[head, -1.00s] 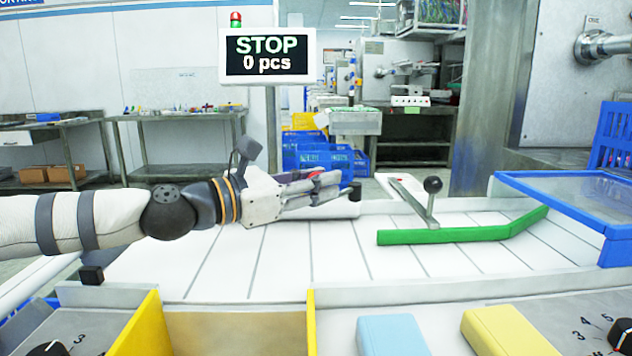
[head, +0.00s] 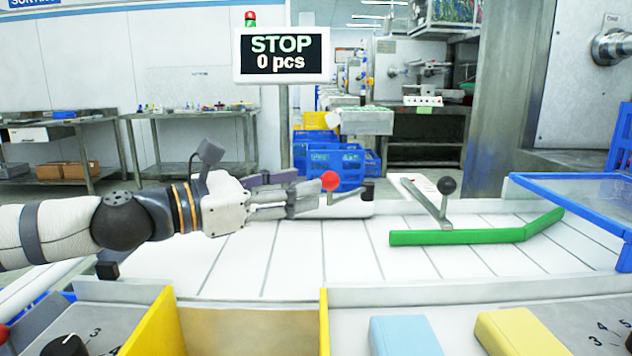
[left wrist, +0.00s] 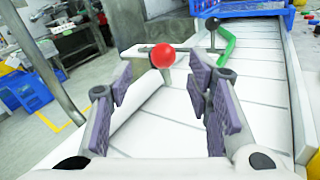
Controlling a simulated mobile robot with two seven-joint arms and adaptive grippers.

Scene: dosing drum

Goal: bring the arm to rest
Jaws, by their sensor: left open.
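My left arm comes in from the left in the head view, and its gripper (head: 292,196) hovers over the white slatted surface. In the left wrist view the gripper (left wrist: 162,100) is open and empty, its purple-grey pads wide apart. A red ball knob (head: 329,180) on a lever is just beyond the fingertips. It also shows in the left wrist view (left wrist: 162,56), ahead of the gap between the fingers, and looks clear of them. My right gripper is not in view.
A green bar (head: 470,236) and a black-knobbed lever (head: 446,186) are to the right on the slatted surface. A blue block (head: 404,336) and a yellow block (head: 520,332) lie in front. A display (head: 281,54) reads STOP, 0 pcs.

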